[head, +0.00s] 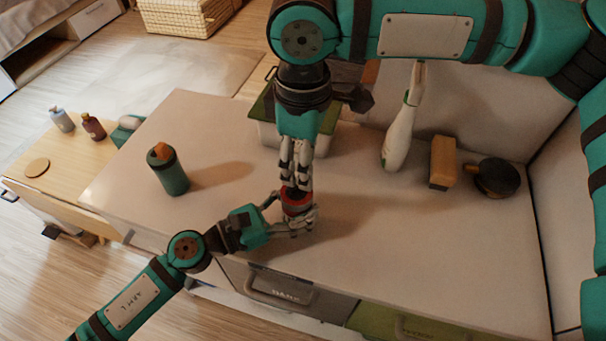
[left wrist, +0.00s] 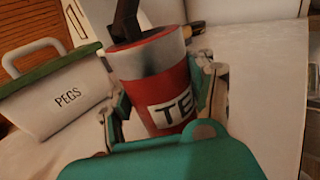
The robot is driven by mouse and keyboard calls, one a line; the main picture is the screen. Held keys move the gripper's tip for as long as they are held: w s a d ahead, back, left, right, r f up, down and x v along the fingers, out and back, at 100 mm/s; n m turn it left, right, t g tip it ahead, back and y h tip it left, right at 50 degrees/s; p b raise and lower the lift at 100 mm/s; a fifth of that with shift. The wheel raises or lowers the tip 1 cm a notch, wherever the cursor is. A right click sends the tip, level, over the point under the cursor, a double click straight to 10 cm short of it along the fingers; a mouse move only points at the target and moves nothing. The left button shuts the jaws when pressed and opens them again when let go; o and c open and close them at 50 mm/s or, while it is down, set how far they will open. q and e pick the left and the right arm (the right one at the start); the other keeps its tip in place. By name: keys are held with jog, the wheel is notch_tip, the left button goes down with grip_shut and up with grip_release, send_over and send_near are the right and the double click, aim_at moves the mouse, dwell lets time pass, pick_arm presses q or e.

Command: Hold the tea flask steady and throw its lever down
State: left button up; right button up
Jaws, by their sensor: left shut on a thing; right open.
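The tea flask (head: 297,207) stands upright near the front edge of the white counter, mostly hidden by my grippers in the head view. In the left wrist view the flask (left wrist: 158,85) is red with a silvery band and a label starting "TE". A dark lever (left wrist: 126,20) sticks up from its top, leaning slightly. My left gripper (head: 291,217) is shut around the flask body from the left, with a finger on each side. My right gripper (head: 297,178) points down just above the flask, open; whether it touches the lever is hard to tell.
A dark green bottle (head: 170,174) stands left on the counter. A white tub marked PEGS (left wrist: 60,98) is behind the flask. A white bottle (head: 399,135), a tan block (head: 442,163) and a dark round tin (head: 496,178) stand to the right. The front right counter is clear.

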jog(key=shift+f, duration=2.2)
jog(key=shift+c, duration=0.2)
grip_shut()
